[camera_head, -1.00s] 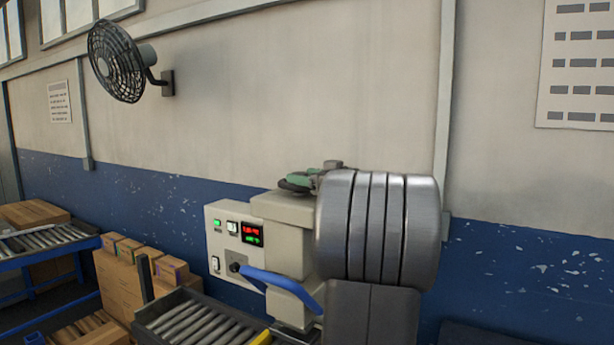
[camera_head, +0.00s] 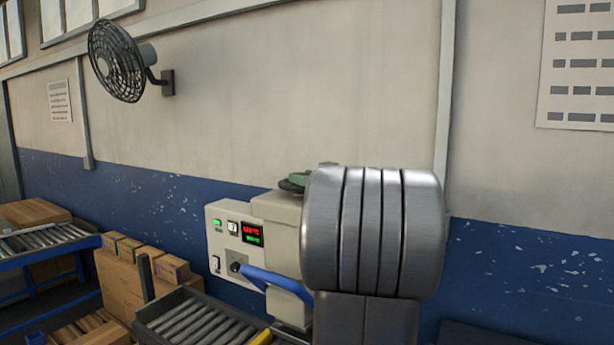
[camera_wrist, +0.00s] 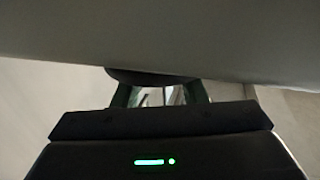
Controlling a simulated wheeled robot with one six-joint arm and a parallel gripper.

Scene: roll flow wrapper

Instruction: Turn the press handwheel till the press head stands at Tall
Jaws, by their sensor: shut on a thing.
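The press handwheel (camera_head: 288,187) sits on top of the cream wrapper machine (camera_head: 275,220) in the head view. Only a dark rim edge with a green piece over it shows; my arm hides the rest. In the wrist view my gripper (camera_wrist: 158,88) has its two dark green fingers closed about a dark rounded part of the handwheel (camera_wrist: 150,77). The press head and any Tall mark cannot be made out.
A control panel (camera_head: 228,222) with a red and green display (camera_head: 252,233) faces left. A blue bar (camera_head: 268,279) juts below it. A roller conveyor (camera_head: 185,322) runs at the front. Cardboard boxes (camera_head: 130,280) stand left. A wall fan (camera_head: 117,60) hangs above.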

